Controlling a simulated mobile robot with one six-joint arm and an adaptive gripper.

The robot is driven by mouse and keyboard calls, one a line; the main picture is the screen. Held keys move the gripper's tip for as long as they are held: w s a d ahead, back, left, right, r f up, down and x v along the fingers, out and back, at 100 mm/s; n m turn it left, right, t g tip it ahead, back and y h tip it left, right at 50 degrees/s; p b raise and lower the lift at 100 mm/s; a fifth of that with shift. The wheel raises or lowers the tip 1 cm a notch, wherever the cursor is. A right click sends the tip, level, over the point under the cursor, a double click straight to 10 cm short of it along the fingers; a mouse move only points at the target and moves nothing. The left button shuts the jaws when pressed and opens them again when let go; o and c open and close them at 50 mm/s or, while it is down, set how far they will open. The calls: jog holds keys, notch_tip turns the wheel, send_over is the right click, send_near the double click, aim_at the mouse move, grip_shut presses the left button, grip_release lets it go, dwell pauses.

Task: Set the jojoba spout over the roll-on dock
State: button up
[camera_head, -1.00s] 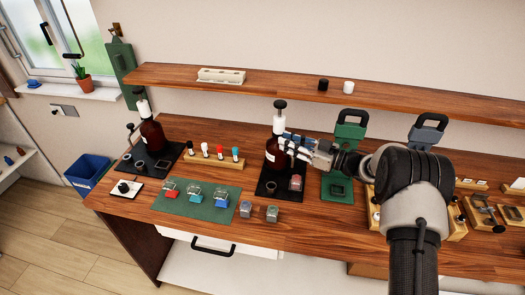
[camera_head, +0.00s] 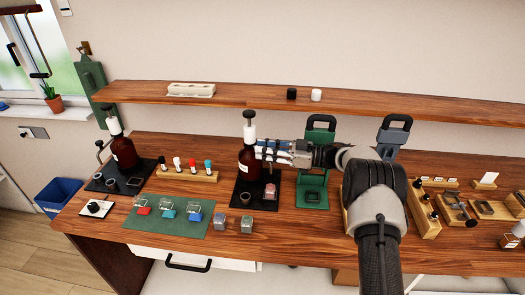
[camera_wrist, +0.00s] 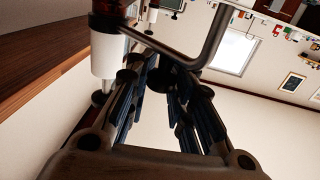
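A brown pump bottle with a white collar and black top (camera_head: 248,160) stands on a black mat (camera_head: 240,182) at mid-bench. A similar brown bottle (camera_head: 123,153) stands on another black mat at the left. I cannot read which is jojoba. My gripper (camera_head: 261,150) is level with the upper part of the mid-bench bottle, at its right side. In the wrist view, the fingers of my gripper (camera_wrist: 162,80) are apart, and a bent metal spout tube (camera_wrist: 165,48) crosses at their tips. Round and square docks sit on both mats, including a round one (camera_head: 245,197); which is the roll-on dock is unclear.
A rack of small vials (camera_head: 187,174) and a green mat (camera_head: 178,221) with coloured items lie between the bottles. Two small grey blocks (camera_head: 233,224) stand in front. A green clip stand (camera_head: 315,165) and wooden racks (camera_head: 424,215) are on the right. A shelf (camera_head: 320,101) runs behind.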

jog(key=shift+o, duration=1.2)
jog(key=shift+d+f, duration=0.1)
jog(key=shift+d, duration=0.25)
jog(key=shift+o, duration=1.1)
jog(key=shift+a, duration=0.15)
jog(key=v, duration=1.2)
jog(key=shift+s, duration=0.1)
